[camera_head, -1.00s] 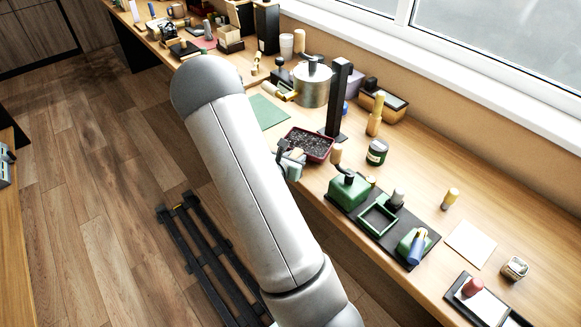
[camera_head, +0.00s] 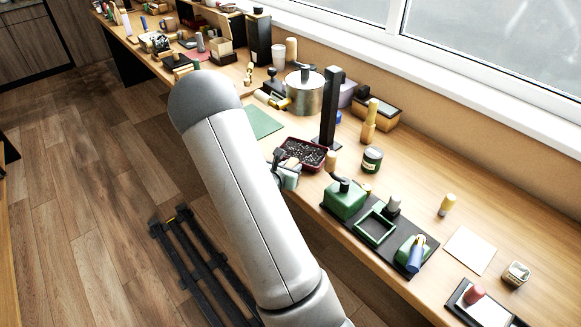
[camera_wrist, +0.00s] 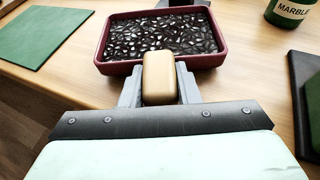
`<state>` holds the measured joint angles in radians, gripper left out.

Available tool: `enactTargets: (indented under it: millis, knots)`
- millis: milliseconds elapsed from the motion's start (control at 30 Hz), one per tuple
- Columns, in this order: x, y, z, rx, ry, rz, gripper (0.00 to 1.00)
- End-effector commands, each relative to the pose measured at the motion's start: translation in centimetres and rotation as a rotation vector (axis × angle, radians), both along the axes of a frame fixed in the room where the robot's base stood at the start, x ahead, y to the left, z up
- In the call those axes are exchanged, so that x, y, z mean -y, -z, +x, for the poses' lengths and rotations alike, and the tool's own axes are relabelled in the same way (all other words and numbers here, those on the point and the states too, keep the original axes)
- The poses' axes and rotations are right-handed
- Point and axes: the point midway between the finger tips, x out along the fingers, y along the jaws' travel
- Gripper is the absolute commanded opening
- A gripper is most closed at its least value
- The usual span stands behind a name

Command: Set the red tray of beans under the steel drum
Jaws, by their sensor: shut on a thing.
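The dark red tray (camera_head: 318,163), full of dark speckled beans, is near the bench's front edge; it also shows at the top of the wrist view (camera_wrist: 110,68). My gripper (camera_wrist: 160,85) is shut on the tan handle (camera_wrist: 160,72) at the tray's near side. My gripper also shows in the head view (camera_head: 285,170). The steel drum (camera_head: 303,97) is farther back on the bench, beside a dark upright post (camera_head: 331,105). The tray is in front of the post, apart from the drum. I cannot tell whether the tray touches the bench.
A green mat (camera_head: 262,122) lies left of the tray. A green jar (camera_head: 372,160) labelled MARBLE (camera_wrist: 290,10) stands to its right. A dark board (camera_head: 350,222) with green parts is at the near right. Wooden pegs (camera_head: 369,122) stand behind the jar.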

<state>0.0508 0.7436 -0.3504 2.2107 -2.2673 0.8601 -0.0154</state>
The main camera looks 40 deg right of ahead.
Motion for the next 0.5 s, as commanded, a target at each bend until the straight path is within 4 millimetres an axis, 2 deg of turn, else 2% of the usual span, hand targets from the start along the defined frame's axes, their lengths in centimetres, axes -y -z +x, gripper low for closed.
enactTargets:
  millis: [500]
  knots:
    - [0.03,0.79,0.01,0.001,0.0,-0.001,0.0]
